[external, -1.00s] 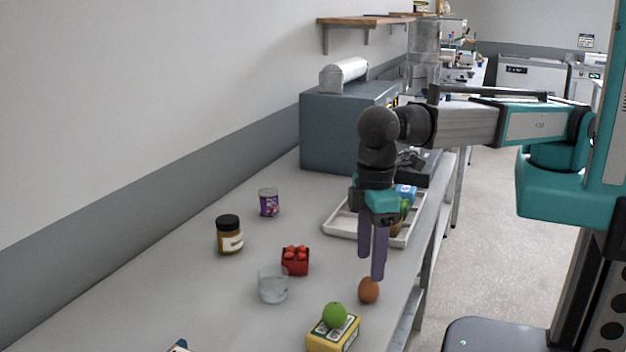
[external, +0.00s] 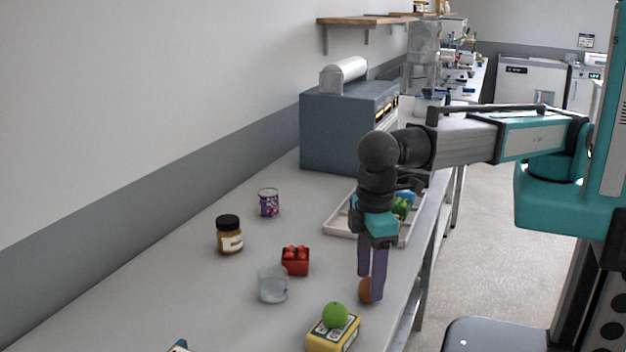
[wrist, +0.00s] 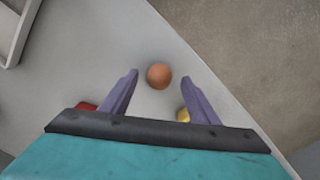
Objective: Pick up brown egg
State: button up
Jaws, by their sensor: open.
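The brown egg (external: 364,290) lies on the grey counter near its right edge, partly hidden behind a finger in the external view. In the wrist view the egg (wrist: 159,76) shows whole, just beyond the fingertips and centred between them. My gripper (external: 368,288) points down over the egg with its purple fingers spread. In the wrist view the gripper (wrist: 161,90) is open with nothing between its fingers; I cannot tell whether a finger touches the egg.
A green fruit (external: 335,314) sits on a yellow box (external: 333,335) in front of the egg. A white tray (external: 340,225) holding items lies behind.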

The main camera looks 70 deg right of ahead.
jog(key=shift+f, duration=0.65)
jog(key=c, duration=0.9)
